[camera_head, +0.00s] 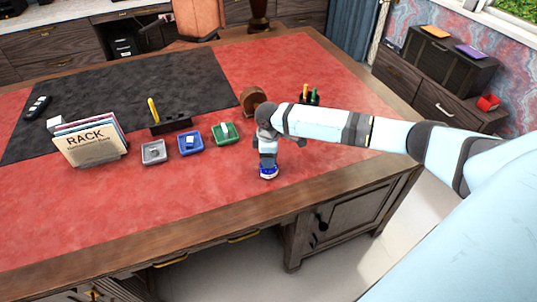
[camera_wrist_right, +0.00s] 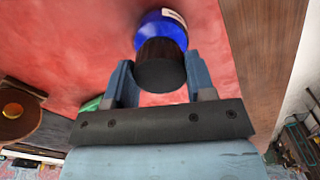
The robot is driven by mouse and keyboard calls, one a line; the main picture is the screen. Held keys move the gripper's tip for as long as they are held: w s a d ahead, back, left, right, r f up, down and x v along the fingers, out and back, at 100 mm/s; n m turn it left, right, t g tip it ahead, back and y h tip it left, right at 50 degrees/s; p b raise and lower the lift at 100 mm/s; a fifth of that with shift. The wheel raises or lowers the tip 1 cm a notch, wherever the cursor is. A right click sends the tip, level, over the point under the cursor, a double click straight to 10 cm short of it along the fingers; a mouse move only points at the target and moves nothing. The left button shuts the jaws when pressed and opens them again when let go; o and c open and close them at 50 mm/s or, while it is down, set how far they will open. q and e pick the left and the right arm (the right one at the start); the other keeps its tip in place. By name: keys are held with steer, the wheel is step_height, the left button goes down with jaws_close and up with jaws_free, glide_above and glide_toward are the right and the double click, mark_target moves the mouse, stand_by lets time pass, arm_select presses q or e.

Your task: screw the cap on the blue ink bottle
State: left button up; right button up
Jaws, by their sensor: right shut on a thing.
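The blue ink bottle (camera_head: 268,174) stands on the red leather desk top, near its front edge. In the right wrist view, the bottle (camera_wrist_right: 160,27) has blue sides and part of a white label. The dark ribbed cap (camera_wrist_right: 160,68) is at its mouth, between my right gripper's fingers. My right gripper (camera_head: 267,163) points down right above the bottle; in the wrist view its fingers (camera_wrist_right: 158,58) are shut on the cap. I cannot tell how far the cap is seated on the threads. My left gripper is not in view.
Grey (camera_head: 153,153), blue (camera_head: 190,152) and green (camera_head: 232,138) trays sit left of the bottle. A rack of folders (camera_head: 93,148) and a dark pen stand (camera_head: 170,126) are further left. A brown round object (camera_head: 250,101) is behind my gripper. The desk's front left is clear.

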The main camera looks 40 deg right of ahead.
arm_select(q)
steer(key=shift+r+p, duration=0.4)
arm_select(e)
steer(key=shift+f, duration=0.1)
stand_by(0.5)
steer(key=o, duration=1)
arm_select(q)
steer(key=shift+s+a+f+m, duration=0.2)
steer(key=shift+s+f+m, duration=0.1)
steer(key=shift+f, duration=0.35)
arm_select(e)
step_height(320, 180, up, 14)
steer(key=shift+f, duration=0.1)
